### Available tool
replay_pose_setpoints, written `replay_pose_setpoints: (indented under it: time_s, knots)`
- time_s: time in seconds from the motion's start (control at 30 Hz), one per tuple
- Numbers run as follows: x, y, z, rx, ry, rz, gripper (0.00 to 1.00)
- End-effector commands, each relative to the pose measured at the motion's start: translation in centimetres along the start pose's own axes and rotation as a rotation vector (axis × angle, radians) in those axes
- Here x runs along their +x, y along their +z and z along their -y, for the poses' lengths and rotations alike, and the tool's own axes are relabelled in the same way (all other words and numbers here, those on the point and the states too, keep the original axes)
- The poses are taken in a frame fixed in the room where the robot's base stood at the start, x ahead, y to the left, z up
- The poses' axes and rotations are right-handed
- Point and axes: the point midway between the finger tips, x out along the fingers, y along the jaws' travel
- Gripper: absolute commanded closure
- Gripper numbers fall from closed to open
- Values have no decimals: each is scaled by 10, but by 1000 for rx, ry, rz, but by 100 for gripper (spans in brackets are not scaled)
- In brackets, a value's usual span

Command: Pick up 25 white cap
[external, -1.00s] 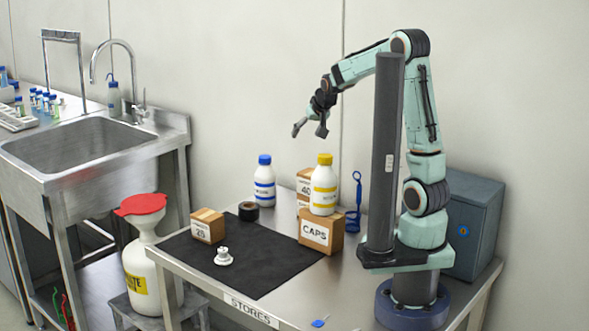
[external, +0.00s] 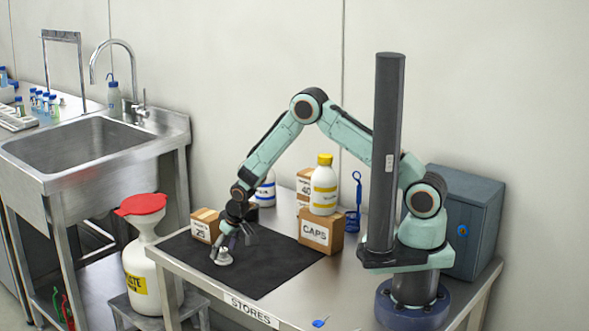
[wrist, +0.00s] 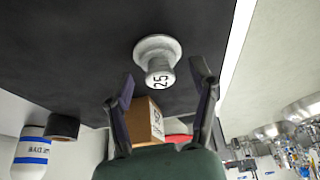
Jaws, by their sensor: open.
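The white cap (external: 223,258) stands on the black mat (external: 268,268), near the mat's front left. In the wrist view the white cap (wrist: 157,58) shows a wide flange and a knob marked 25. My gripper (external: 233,240) is low over the mat, just above and beside the cap, and partly covers it in the external view. In the wrist view my gripper (wrist: 160,85) is open, its two fingers apart with the cap ahead between their tips. I cannot tell whether a finger touches the cap.
A small cardboard box marked 25 (external: 204,226) stands close behind my gripper. The blue-labelled bottle (external: 265,190) and black tape roll (wrist: 62,127) are farther back. A CAPS box (external: 320,234) bears a yellow-capped bottle (external: 324,187). The mat's right part is clear.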

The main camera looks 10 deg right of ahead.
Motion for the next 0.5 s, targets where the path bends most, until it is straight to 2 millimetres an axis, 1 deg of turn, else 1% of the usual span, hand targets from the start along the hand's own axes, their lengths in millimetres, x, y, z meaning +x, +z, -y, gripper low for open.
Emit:
replay_pose_setpoints:
  time_s: [0.23,0.27,0.3,0.37,0.4,0.43,0.5]
  knots:
    - [2,0,0,0,0,0,41]
    - [2,0,0,0,0,0,48]
    - [2,0,0,0,0,0,60]
    - [2,0,0,0,0,0,79]
    - [2,0,0,0,0,0,91]
    - [2,0,0,0,0,0,100]
    - [2,0,0,0,0,0,100]
